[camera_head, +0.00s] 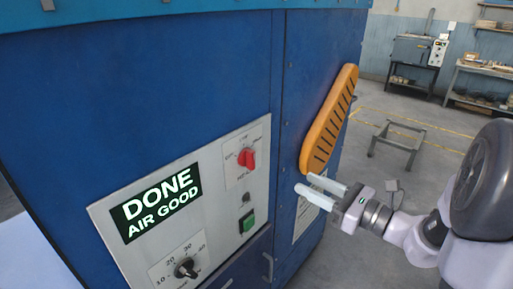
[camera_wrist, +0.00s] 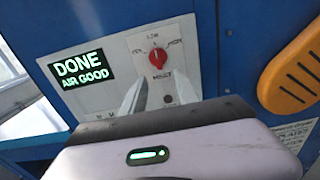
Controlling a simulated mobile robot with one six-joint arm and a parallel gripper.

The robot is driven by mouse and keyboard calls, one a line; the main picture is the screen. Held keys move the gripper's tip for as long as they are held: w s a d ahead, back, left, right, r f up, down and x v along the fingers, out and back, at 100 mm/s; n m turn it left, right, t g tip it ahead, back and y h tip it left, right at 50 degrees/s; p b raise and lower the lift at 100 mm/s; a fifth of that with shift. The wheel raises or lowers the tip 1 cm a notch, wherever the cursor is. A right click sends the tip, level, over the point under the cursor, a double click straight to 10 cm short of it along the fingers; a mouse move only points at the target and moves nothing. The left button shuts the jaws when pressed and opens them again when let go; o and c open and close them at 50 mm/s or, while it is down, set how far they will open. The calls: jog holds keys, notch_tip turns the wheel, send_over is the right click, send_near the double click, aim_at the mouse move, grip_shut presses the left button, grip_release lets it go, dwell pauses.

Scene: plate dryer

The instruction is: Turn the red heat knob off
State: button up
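The red heat knob (camera_head: 247,158) is on a small white plate on the grey control panel (camera_head: 120,216) of the blue dryer. It also shows in the wrist view (camera_wrist: 158,58), above and between my fingertips, with small lettering around it. I cannot read its exact setting. My gripper (camera_head: 308,185) is open and empty, to the right of the knob and lower in the head view. Its two pale fingers stand apart and point toward the panel. They do not touch the knob.
A lit sign (camera_head: 157,203) reads "DONE AIR GOOD". A green button (camera_head: 247,222) sits below the knob, and a black dial (camera_head: 186,267) is lower left. Open floor with a low metal frame (camera_head: 397,145) lies right.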

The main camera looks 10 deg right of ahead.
aim_at(254, 159)
jog(key=x, duration=1.6)
jog(key=shift+s+a, duration=0.25)
jog(key=shift+b, duration=0.3)
grip_shut()
